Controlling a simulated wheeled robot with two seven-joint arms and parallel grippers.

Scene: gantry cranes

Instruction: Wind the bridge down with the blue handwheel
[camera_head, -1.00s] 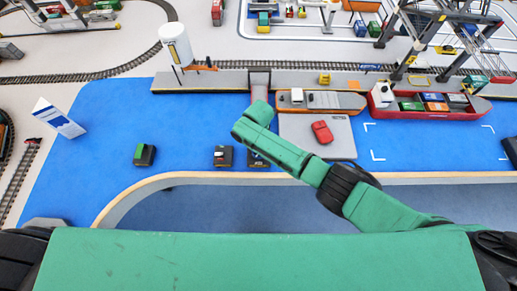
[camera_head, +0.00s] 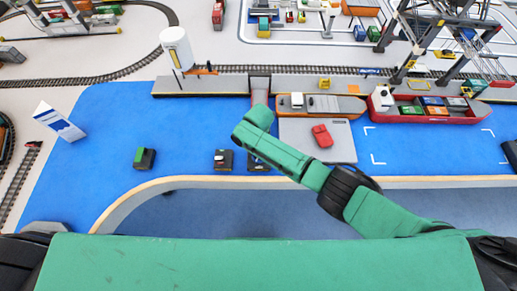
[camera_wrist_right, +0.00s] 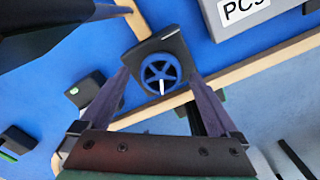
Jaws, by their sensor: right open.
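The blue handwheel (camera_wrist_right: 161,72) shows in the right wrist view, with spokes and a white mark low on it. It sits on a dark box (camera_wrist_right: 170,42). My right gripper (camera_wrist_right: 158,82) is open, with one finger on each side of the wheel; I cannot tell whether either finger touches it. In the head view my right arm covers most of a dark box (camera_head: 259,167) at the blue table's near edge, and the right gripper's fingers are hidden. A grey upright piece (camera_head: 260,84) at the quay may be the bridge, but I cannot tell. My left gripper is not in view.
Two other dark boxes, one with a green top (camera_head: 144,158) and one with a white mark (camera_head: 223,160), stand to the left along the edge. A grey slab with a red car (camera_head: 322,136), an orange boat (camera_head: 345,104) and a red ship (camera_head: 425,113) lie beyond my right arm.

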